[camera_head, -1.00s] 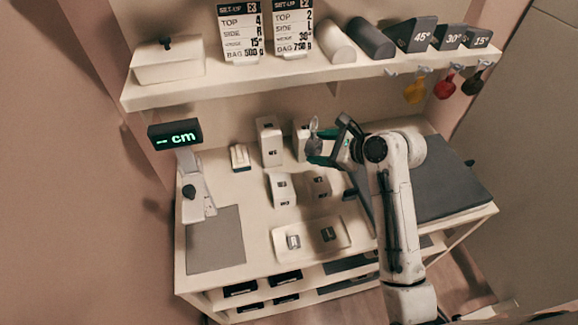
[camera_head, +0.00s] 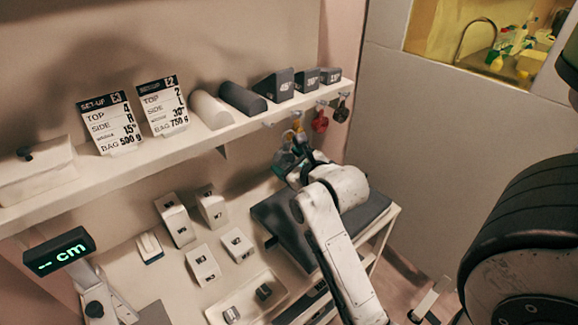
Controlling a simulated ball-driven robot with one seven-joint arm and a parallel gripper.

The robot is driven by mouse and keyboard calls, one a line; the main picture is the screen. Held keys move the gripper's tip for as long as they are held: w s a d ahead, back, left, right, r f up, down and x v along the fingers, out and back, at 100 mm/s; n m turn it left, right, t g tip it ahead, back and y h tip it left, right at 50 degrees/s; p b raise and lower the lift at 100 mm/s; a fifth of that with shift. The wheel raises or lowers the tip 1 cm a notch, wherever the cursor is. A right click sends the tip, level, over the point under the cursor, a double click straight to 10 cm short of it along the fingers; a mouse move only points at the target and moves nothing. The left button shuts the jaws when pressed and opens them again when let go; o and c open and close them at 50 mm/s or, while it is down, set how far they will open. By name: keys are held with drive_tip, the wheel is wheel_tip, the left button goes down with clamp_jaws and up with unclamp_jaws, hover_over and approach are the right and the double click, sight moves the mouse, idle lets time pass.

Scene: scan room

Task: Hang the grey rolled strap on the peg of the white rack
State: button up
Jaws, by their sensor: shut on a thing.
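The white rack (camera_head: 110,172) is a shelf with small pegs under its front edge. Its leftmost peg (camera_head: 268,124) looks bare. A yellow strap (camera_head: 298,126), a red strap (camera_head: 320,122) and a black strap (camera_head: 341,112) hang from the pegs to its right. My gripper (camera_head: 284,160) is just below the bare peg, in front of the wall, and partly overlaps the yellow strap in the picture. It is shut on the grey rolled strap (camera_head: 284,158), which shows only as a small grey patch, partly hidden by the fingers. I cannot tell whether it touches the peg.
On the shelf stand a white box (camera_head: 38,172), two set-up cards (camera_head: 110,124), rolls and grey wedges (camera_head: 274,86). Below are white blocks (camera_head: 203,266), a tray (camera_head: 245,300), a dark pad (camera_head: 280,222) and a cm display (camera_head: 57,252).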

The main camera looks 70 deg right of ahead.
drive_tip(key=w+r+b+x, duration=0.1)
drive_tip(key=b+x, duration=0.1)
drive_tip(key=x, duration=0.7)
drive_tip(key=shift+a+r, duration=0.25)
drive_tip(key=shift+a, duration=0.15)
idle(0.5)
drive_tip(key=shift+w, duration=0.15)
idle(0.6)
drive_tip(key=o, duration=1.2)
drive_tip(key=shift+o, duration=0.2)
drive_tip(key=b+v, duration=0.2)
drive_tip(key=v, duration=0.8)
drive_tip(key=shift+s+a, duration=0.25)
drive_tip(key=shift+s, duration=0.05)
